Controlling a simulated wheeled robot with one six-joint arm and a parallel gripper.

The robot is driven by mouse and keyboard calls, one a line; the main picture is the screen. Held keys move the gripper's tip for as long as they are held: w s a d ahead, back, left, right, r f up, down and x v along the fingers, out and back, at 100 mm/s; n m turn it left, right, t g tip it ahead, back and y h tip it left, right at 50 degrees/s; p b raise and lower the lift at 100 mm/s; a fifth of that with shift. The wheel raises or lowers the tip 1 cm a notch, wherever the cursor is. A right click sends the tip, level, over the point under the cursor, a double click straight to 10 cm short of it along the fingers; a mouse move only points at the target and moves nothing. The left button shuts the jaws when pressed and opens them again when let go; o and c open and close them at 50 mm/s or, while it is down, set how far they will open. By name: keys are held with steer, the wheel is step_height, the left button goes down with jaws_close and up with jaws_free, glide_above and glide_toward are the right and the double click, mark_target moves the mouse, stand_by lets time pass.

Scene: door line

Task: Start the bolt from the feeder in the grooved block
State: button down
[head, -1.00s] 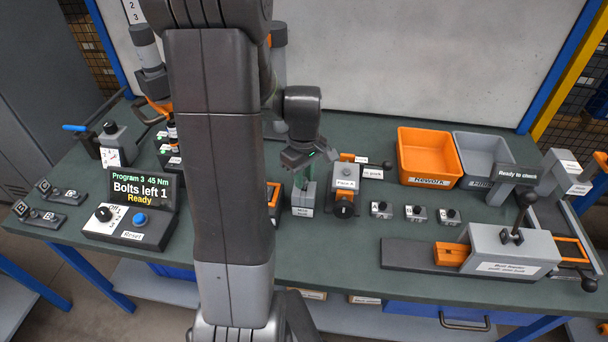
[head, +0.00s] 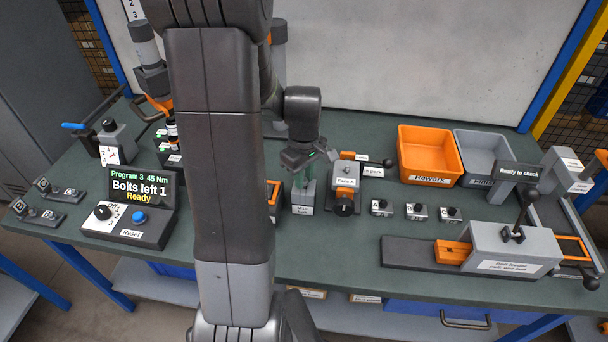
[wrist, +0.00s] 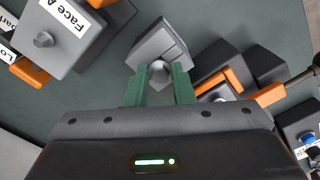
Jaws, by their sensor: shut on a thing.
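My gripper (wrist: 159,83) is shut on a bolt (wrist: 160,72), with its green fingers on either side of the grey hex head. A small grey block (wrist: 157,43) with a label lies directly beyond and below the bolt; it also shows in the head view (head: 303,197), right under my gripper (head: 304,174). The bolt's shank is hidden, so I cannot tell how far it sits in the block. The bolt feeder (head: 512,251), a grey housing with a black lever and an orange slide, stands at the front right of the bench.
A fixture labelled Face A (head: 345,180) stands close to the right of the block. An orange Rework bin (head: 430,180) and a grey bin (head: 480,181) are at the back right. The controller (head: 128,228) reads "Bolts left 1" and "Ready". Several small labelled blocks stand mid-bench.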

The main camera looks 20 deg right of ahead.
steer(key=shift+f, duration=0.35)
stand_by(0.6)
stand_by(0.6)
steer(key=c, duration=0.8)
jaws_free()
steer(key=shift+o, duration=0.2)
steer(key=shift+r+p, duration=2.1)
steer(key=shift+r, duration=0.95)
